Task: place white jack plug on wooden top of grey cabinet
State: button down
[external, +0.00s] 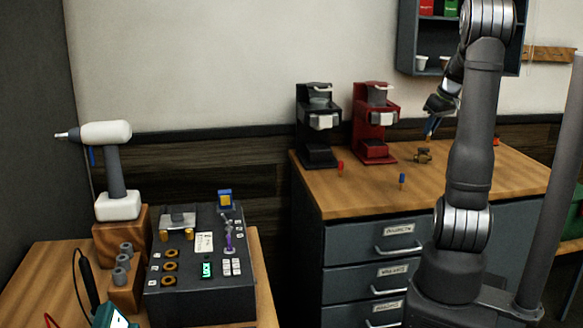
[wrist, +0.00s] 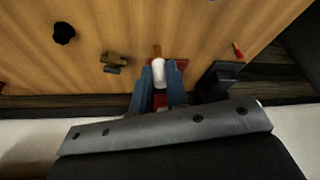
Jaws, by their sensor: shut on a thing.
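The white jack plug (wrist: 159,72) is between the blue fingers of my gripper (wrist: 157,88) in the wrist view, with a brown-orange tip pointing away from the fingers. My gripper is shut on it. In the external view my gripper (external: 430,126) hangs above the back part of the wooden top (external: 350,200) of the grey cabinet (external: 355,243). The plug is too small to make out there. The wooden top fills the upper part of the wrist view (wrist: 190,25). The gap between plug and wood is hard to judge.
On the wooden top are a black coffee machine (external: 318,125), a red one (external: 374,120), a small brass part (external: 423,155), a blue plug (external: 402,180) and a red plug (external: 340,167). A wall shelf (external: 407,40) hangs above. The front middle of the top looks clear.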

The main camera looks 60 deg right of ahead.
jog(key=x, duration=0.3)
jog(key=shift+a+f, duration=0.35)
jog(key=shift+f, duration=0.1)
jog(key=w+f, duration=0.2)
jog(key=w, duration=0.1)
jog(key=w+a+f, duration=0.1)
jog(key=w+f, duration=0.1)
jog(key=w, duration=0.2)
jog(key=w+f, duration=0.2)
jog(key=w, duration=0.1)
jog(key=shift+w+a+f, duration=0.15)
jog(key=shift+w+a, duration=0.1)
jog(key=shift+a, duration=0.05)
send_over(390, 178)
jog(key=shift+f, duration=2.05)
jog(key=shift+f, duration=0.15)
jog(key=c, duration=1.4)
grip_release()
